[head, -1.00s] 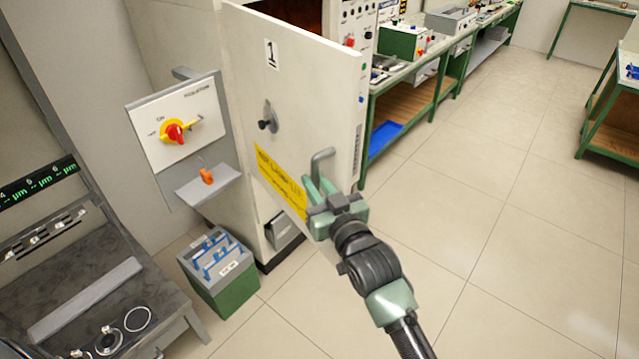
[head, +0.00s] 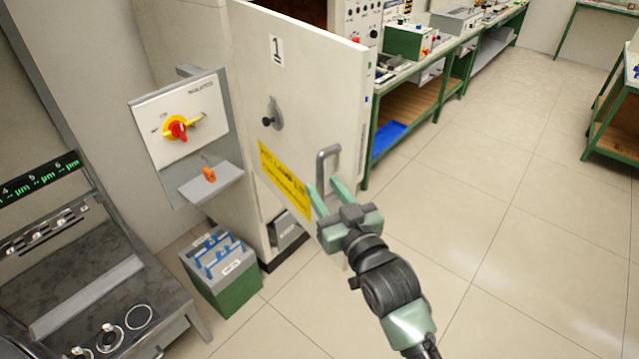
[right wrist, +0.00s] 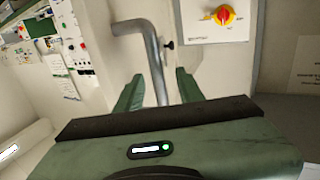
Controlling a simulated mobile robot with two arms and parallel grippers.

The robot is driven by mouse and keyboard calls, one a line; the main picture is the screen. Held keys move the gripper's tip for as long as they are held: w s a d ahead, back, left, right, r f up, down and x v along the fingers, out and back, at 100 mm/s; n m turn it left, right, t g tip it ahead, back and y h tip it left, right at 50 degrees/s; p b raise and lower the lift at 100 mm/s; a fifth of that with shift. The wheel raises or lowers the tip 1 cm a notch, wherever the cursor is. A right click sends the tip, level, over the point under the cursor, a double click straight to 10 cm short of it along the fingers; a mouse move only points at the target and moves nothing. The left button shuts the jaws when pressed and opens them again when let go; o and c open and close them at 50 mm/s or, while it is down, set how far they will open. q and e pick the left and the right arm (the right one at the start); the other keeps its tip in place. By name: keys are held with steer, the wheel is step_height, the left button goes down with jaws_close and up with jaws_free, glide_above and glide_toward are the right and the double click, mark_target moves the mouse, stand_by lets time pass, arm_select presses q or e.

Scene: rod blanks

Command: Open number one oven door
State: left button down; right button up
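The number one oven door (head: 320,90) is white, carries a "1" label and a yellow sign, and stands ajar with a dark opening behind its top edge. Its grey bar handle (head: 325,165) sticks out at the lower right of the door. My right gripper (head: 330,192) is open at the lower end of this handle. In the right wrist view the handle (right wrist: 155,65) shows between the two spread green fingers (right wrist: 158,92), nearer the left one; I cannot tell whether either touches it. My left gripper is not in view.
A grey isolator panel (head: 165,105) with a red and yellow switch stands left of the door. A green-grey bin (head: 235,290) is on the floor below it. A green bench (head: 368,165) stands behind the door.

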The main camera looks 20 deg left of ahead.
steer(key=v, duration=0.2)
steer(key=shift+s+d+f+b, duration=0.1)
steer(key=shift+s+d+b, duration=0.15)
steer(key=shift+s+b, duration=0.05)
steer(key=shift+s+d, duration=0.35)
steer(key=shift+s, duration=0.05)
